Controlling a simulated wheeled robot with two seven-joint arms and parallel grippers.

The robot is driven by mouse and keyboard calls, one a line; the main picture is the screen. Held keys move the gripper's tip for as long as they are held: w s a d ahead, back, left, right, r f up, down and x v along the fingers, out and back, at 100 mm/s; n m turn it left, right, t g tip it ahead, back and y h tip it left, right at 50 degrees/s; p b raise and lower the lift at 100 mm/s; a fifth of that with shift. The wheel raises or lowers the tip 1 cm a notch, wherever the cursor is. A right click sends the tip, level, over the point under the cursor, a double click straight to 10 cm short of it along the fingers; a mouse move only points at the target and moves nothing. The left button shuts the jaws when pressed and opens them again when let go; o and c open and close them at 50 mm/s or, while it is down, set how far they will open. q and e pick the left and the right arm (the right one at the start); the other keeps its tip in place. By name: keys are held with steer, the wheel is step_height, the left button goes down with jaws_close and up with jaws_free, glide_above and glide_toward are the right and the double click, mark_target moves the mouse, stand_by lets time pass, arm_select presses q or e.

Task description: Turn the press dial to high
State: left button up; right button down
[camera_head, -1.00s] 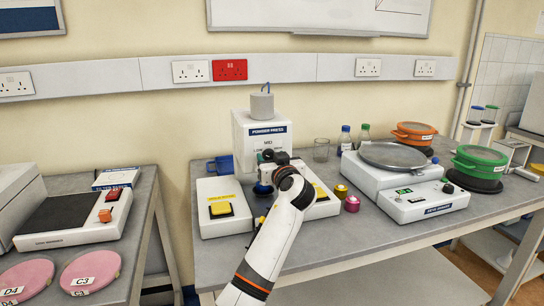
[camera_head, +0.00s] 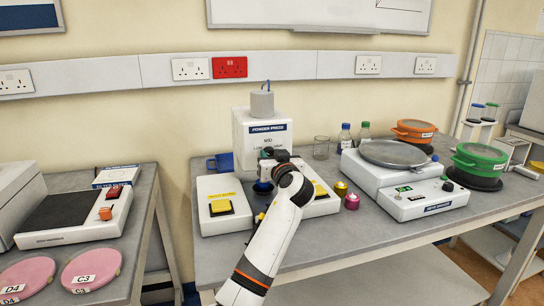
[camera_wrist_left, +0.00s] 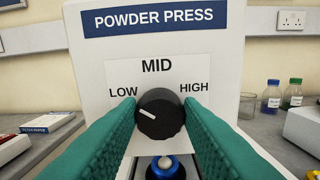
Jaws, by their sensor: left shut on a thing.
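The powder press (camera_head: 250,135) stands upright on the bench, and its white front also fills the wrist view (camera_wrist_left: 215,65). Its black dial (camera_wrist_left: 165,122) sits below the labels LOW, MID and HIGH. The white mark on the dial points left, roughly toward the LOW side. My left gripper (camera_wrist_left: 158,110) is shut on the dial, with one teal finger against each side. In the head view my left gripper (camera_head: 266,168) is at the press front and hides the dial. My right gripper is not in view.
A yellow button (camera_head: 221,207) is left of my arm, with another to its right. A blue knob (camera_wrist_left: 165,167) is just below the dial. Pink and gold pots (camera_head: 351,202), a scale (camera_head: 420,205) and bottles (camera_head: 345,138) stand to the right.

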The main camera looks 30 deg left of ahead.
arm_select(q)
steer(key=m+p, duration=0.1)
steer(key=m, duration=0.2)
steer(key=shift+r, duration=0.15)
steer(key=m+p, duration=0.2)
steer(key=m, duration=0.1)
steer(key=shift+w+m, duration=0.1)
steer(key=shift+m, duration=0.2)
steer(key=m+p, duration=0.4)
steer(key=m, duration=0.2)
steer(key=shift+d+m+p, duration=0.1)
steer(key=shift+m+p, duration=0.2)
steer(key=m+p, duration=0.4)
steer(key=m, duration=0.2)
steer(key=shift+p, duration=0.4)
steer(key=m+p, duration=0.2)
steer(key=m, duration=0.1)
steer(key=shift+f, duration=0.3)
steer(key=shift+m+p, duration=0.35)
steer(key=shift+m, duration=0.15)
steer(key=shift+f, duration=0.15)
steer(key=o, duration=0.9)
